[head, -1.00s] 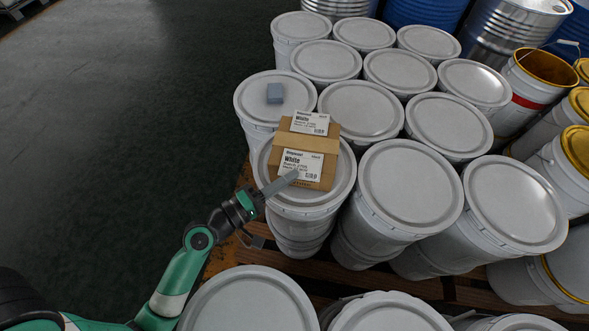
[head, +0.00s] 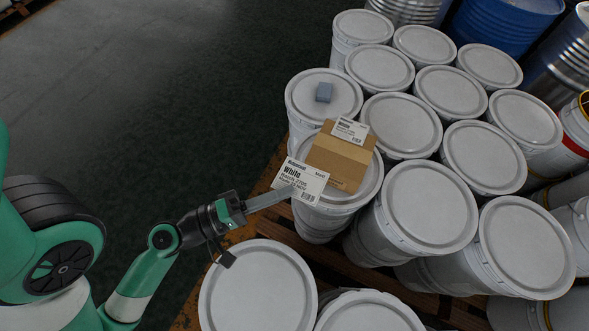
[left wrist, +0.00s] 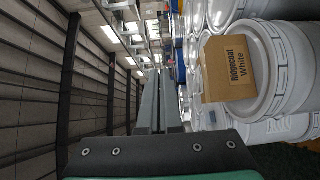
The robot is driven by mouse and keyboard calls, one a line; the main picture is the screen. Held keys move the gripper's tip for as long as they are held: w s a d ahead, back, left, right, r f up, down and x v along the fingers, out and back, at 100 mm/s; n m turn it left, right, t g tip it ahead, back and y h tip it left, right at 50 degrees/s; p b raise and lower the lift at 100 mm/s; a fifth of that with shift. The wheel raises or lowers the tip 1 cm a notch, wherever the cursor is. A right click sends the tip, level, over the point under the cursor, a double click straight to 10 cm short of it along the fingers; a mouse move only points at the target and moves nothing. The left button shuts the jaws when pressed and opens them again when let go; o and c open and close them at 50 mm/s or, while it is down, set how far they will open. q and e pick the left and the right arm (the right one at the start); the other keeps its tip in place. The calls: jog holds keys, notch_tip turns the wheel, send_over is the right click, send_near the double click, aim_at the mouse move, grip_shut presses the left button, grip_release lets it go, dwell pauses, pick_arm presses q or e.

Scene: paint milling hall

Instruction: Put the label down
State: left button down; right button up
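A white printed label (head: 304,180) reading "White" is at the tip of my left gripper (head: 290,191), whose long grey fingers are closed on its lower edge. The label is raised at the near left side of a brown cardboard box (head: 338,163), overlapping it in the head view. The box sits on a white bucket lid, and another white label (head: 350,130) is on its far part. The left wrist view shows the box (left wrist: 228,68) to the right of the closed fingers (left wrist: 152,108); the held label cannot be made out there. My right gripper is out of view.
White lidded buckets (head: 427,203) stand close together on a wooden pallet (head: 262,213). A small blue-grey block (head: 324,92) lies on the lid behind the box. Blue drums (head: 505,22) stand at the back. Open dark floor (head: 190,110) lies to the left.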

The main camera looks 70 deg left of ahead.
pick_arm(q)
jog(key=shift+s+d+r, duration=0.1)
jog(key=shift+s, duration=0.1)
jog(key=w+h, duration=0.1)
jog(key=w+d+m, duration=0.1)
jog(key=w, duration=0.1)
jog(key=w+r+h, duration=0.1)
jog(key=shift+w+d+m+h, duration=0.15)
jog(key=shift+w+m+h, duration=0.15)
jog(key=shift+w, duration=0.1)
jog(key=w+f+m+h, duration=0.1)
jog(key=w+f, duration=0.1)
jog(key=w, duration=0.3)
notch_tip(320, 180, up, 23)
jog(key=h+p, duration=0.1)
jog(key=p, duration=2.7)
send_over(303, 193)
jog(key=w, duration=0.6)
jog(key=shift+s+d+f+g, duration=0.15)
jog(key=shift+d+f+g, duration=0.15)
jog(key=shift+g, duration=0.1)
